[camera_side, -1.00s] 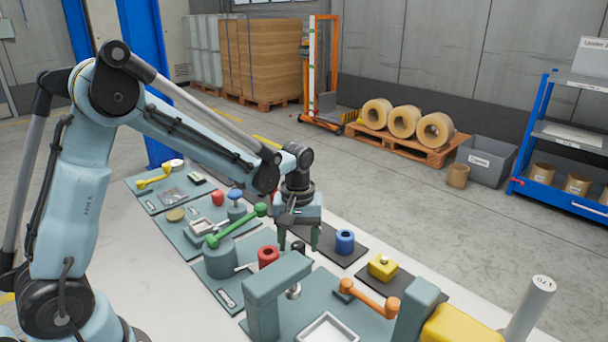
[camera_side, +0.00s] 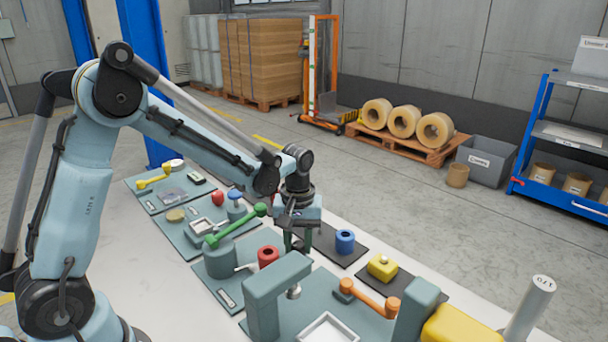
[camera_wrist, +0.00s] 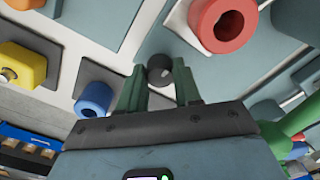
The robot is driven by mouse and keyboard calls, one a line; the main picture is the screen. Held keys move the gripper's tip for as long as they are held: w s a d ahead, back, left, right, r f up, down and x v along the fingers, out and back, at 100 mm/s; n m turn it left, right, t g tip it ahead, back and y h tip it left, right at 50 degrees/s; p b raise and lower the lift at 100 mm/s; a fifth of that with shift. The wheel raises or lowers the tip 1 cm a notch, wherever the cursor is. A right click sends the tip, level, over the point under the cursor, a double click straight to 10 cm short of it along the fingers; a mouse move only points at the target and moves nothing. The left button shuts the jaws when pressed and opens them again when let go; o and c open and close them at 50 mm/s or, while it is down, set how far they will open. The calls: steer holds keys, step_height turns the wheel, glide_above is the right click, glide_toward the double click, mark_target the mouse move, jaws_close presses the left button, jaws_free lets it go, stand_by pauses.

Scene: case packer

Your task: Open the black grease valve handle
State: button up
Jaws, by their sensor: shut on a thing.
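The black grease valve handle (camera_wrist: 160,70) is a small dark knob with a round, hollow-looking end in the wrist view. My gripper (camera_wrist: 158,80) has its two green fingers on either side of it, shut on it. In the side view my gripper (camera_side: 298,246) is low over the bench, between the red ring part and the blue part. There the fingers mostly hide the black handle. How far the handle is turned cannot be told.
A red ring part (camera_side: 268,257), a green lever (camera_side: 236,226), a blue part (camera_side: 345,241), a yellow block (camera_side: 383,266) and an orange handle (camera_side: 370,298) stand close around. A grey-green post frame (camera_side: 262,305) rises in front.

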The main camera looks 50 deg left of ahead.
steer(key=m, duration=0.8)
steer(key=shift+m, duration=0.3)
steer(key=m, duration=0.4)
steer(key=shift+m, duration=2.5)
steer(key=o, duration=1)
steer(key=shift+o, duration=0.2)
